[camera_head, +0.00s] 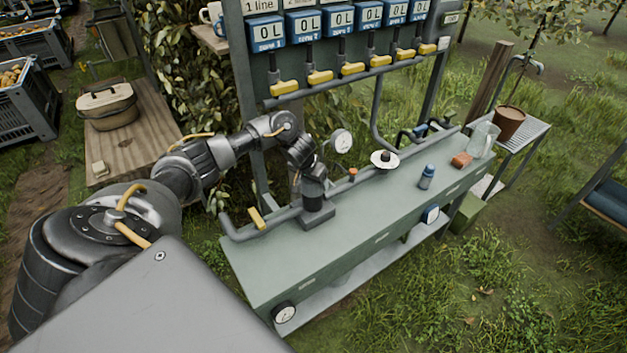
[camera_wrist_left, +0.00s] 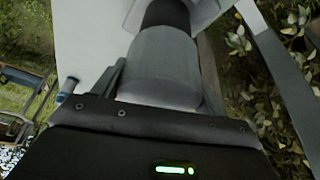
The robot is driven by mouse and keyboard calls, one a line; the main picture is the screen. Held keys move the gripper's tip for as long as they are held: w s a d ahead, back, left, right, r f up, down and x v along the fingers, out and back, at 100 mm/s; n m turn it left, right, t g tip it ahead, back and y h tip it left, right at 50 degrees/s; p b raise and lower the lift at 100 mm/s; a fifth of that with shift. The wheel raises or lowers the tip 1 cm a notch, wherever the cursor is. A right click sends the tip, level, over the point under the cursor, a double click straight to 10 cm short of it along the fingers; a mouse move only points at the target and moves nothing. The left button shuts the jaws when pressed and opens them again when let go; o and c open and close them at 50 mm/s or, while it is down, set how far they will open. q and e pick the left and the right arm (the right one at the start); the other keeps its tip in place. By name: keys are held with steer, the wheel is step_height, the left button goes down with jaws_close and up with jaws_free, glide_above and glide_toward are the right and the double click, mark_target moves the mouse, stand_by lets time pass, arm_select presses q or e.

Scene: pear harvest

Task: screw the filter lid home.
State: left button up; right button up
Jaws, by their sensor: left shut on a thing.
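My left gripper (camera_head: 314,180) is over the left part of the green bench, at a dark upright filter housing (camera_head: 317,211) on the pipe line. In the left wrist view, my left gripper (camera_wrist_left: 165,82) is shut on a grey round part (camera_wrist_left: 165,62), which appears to be the filter lid. A dark band and a pale, wider piece show beyond it. The lid is mostly hidden by the gripper in the head view, so I cannot tell how it sits in its thread. My right gripper is not in view.
A yellow-handled valve (camera_head: 256,218) is left of the housing.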

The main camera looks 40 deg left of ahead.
arm_select(q)
steer(key=shift+f+p, duration=0.35)
steer(key=shift+f, duration=0.1)
stand_by(0.9)
steer(key=o, duration=1.1)
steer(key=shift+c, duration=0.2)
steer(key=p+v, duration=0.1)
steer(key=v, duration=0.8)
steer(key=shift+a+r, duration=0.1)
steer(key=shift+r, duration=0.25)
steer(key=shift+s+r, duration=0.35)
steer(key=shift+r, duration=0.15)
